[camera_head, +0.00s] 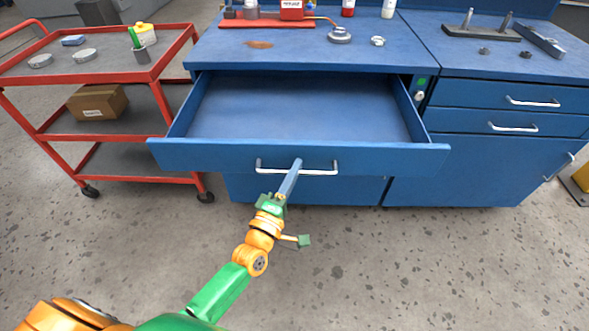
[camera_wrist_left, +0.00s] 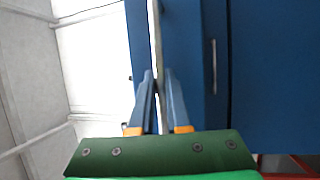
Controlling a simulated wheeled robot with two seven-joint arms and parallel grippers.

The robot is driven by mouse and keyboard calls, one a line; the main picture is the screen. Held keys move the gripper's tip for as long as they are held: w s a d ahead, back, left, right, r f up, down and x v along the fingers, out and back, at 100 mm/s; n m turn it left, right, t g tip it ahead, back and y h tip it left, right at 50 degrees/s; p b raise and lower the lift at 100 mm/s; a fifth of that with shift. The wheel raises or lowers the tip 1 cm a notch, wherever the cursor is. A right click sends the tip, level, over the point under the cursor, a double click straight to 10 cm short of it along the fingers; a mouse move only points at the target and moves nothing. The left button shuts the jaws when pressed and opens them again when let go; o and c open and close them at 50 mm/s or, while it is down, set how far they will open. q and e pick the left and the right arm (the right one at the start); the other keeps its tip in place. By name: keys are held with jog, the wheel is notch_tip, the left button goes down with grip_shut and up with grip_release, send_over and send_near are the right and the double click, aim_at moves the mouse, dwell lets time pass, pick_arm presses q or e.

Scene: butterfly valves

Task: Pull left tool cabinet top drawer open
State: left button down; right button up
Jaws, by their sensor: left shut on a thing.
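The left tool cabinet (camera_head: 300,50) is blue. Its wide top drawer (camera_head: 300,108) is pulled far out, and its inside looks empty. The drawer front (camera_head: 215,157) carries a silver bar handle (camera_head: 320,172). My left gripper (camera_head: 295,168) reaches up from below and is shut on this handle, left of the drawer's middle to centre. In the left wrist view the two fingers (camera_wrist_left: 160,80) close around the silver handle bar (camera_wrist_left: 155,30), beside the blue drawer front (camera_wrist_left: 182,45). My right gripper is not in view.
A red cart (camera_head: 150,75) with a cardboard box (camera_head: 98,102) stands to the left, close to the drawer's left corner. A second blue cabinet (camera_head: 470,150) with closed drawers is at the right. Small items stand on the cabinet tops. The floor in front is clear.

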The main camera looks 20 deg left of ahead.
pick_arm(q)
jog(key=c, duration=1.2)
grip_release()
jog(key=shift+o, duration=0.2)
jog(key=v, duration=0.7)
